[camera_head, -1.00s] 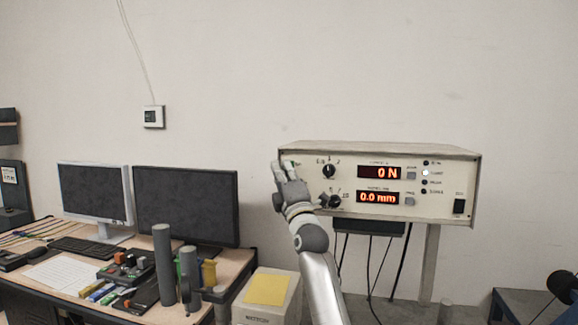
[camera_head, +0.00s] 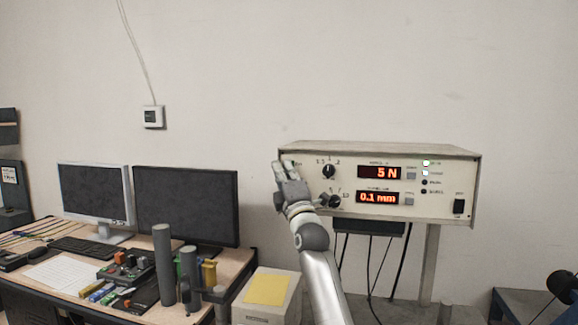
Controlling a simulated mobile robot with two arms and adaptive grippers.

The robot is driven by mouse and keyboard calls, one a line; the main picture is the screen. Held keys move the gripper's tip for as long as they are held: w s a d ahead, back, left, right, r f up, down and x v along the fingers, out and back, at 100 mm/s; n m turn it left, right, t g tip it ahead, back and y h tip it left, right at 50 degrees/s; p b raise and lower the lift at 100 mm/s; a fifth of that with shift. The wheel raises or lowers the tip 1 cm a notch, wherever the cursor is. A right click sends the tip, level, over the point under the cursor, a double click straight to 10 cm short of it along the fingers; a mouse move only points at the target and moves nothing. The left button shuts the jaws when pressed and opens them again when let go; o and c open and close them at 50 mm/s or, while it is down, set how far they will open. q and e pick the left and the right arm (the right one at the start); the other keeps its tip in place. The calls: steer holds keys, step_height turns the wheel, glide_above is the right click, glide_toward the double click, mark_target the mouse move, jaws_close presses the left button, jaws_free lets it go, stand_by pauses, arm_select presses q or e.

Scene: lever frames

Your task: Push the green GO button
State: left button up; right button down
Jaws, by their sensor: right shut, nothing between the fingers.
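A beige control box (camera_head: 400,149) with red digital displays is on the right side of the view. Its upper display (camera_head: 379,172) reads 5 N and its lower display (camera_head: 378,198) reads 0.1 mm. My right gripper (camera_head: 285,165) is shut and empty at the left end of the box's front face, left of the two black knobs. It covers that part of the panel. I cannot make out the green GO button; that covered part of the face is hidden. Whether the fingertips touch the panel cannot be told for sure. My left gripper is not in view.
A desk (camera_head: 236,262) at the left holds two monitors (camera_head: 186,203), a keyboard, grey cylinders and a small button console. A white box (camera_head: 265,310) with a yellow sheet stands beside it. Cables hang below the control box.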

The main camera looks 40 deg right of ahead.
steer(key=shift+s+a, duration=0.5)
steer(key=shift+a, duration=0.05)
steer(key=shift+f, duration=0.1)
steer(key=shift+s+a+p, duration=0.65)
steer(key=shift+s+a, duration=0.95)
steer(key=shift+a, duration=0.3)
